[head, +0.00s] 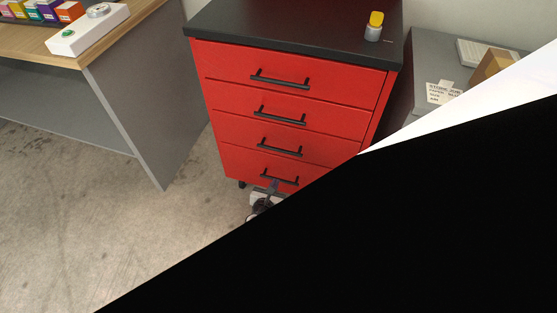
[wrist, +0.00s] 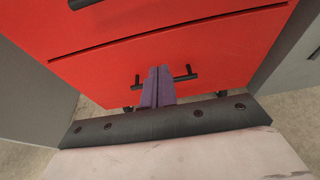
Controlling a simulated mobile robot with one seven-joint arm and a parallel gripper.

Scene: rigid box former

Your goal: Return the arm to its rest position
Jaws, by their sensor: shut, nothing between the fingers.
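My gripper (head: 270,187) is low in front of the red drawer cabinet (head: 235,128), by the bottom drawer's black handle (head: 279,179). In the wrist view its two purple-grey fingers (wrist: 157,75) are together with nothing between them. They overlap the middle of the handle (wrist: 186,78) in that view; whether they touch it I cannot tell. All the drawers look closed. Most of my arm is hidden in the head view behind a large black shape at the lower right.
A yellow-capped bottle (head: 374,26) stands on the cabinet's black top (head: 300,24). A wooden desk (head: 105,45) with a white button box (head: 88,30) is at the left. A grey surface (head: 425,72) with a paper label is at the right. The concrete floor (head: 100,220) at the left is clear.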

